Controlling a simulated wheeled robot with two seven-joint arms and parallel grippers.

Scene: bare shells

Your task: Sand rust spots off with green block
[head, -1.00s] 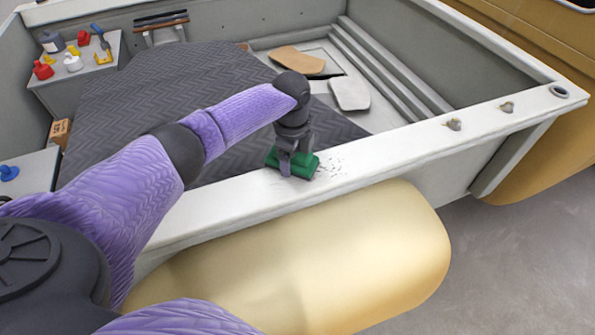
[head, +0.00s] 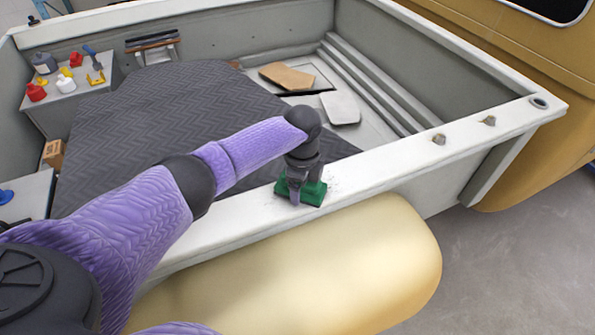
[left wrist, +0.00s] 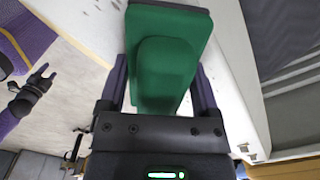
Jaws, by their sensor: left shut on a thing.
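The green block (head: 314,192) lies on the pale top rail (head: 390,166) of the truck bed's side wall. My left gripper (head: 295,195) is shut on it from above. In the left wrist view the block (left wrist: 168,60) fills the space between the fingers. A few small dark specks (head: 333,184) show on the rail beside the block; the block hides the rail under it. Two brown spots (head: 439,139) (head: 489,121) sit farther right along the rail. My right gripper (left wrist: 42,76) shows small in the left wrist view, its fingers apart and empty.
A dark ribbed mat (head: 180,120) covers much of the bed floor. Sanding pads or boards (head: 288,76) (head: 340,108) lie beyond it. A box top with bottles and small tools (head: 70,80) stands at the left. A rounded tan fender (head: 330,260) bulges below the rail.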

